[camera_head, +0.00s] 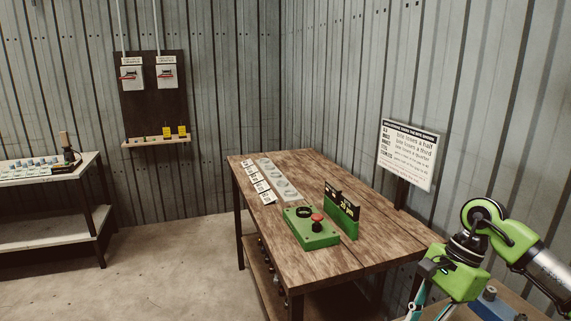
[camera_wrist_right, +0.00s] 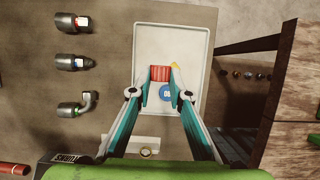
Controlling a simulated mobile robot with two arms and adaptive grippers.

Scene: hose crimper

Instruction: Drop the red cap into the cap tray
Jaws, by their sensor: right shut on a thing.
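The red cap (camera_wrist_right: 161,73) is a ribbed cylinder between the fingertips of my right gripper (camera_wrist_right: 161,85) in the right wrist view. The gripper is shut on it. The cap tray (camera_wrist_right: 144,38) is a pale shallow tray with a raised rim. The red cap shows over the inside of the tray; its height above the floor of the tray is hard to judge. A blue cap (camera_wrist_right: 166,93) and a partly hidden yellow piece (camera_wrist_right: 175,66) lie in the tray. My right arm shows at the lower right of the head view. My left gripper is not in view.
A wooden table (camera_head: 290,267) holds a green box with a red button (camera_head: 311,239). In the wrist view, a table edge and shelf stand right of the tray, across a floor gap.

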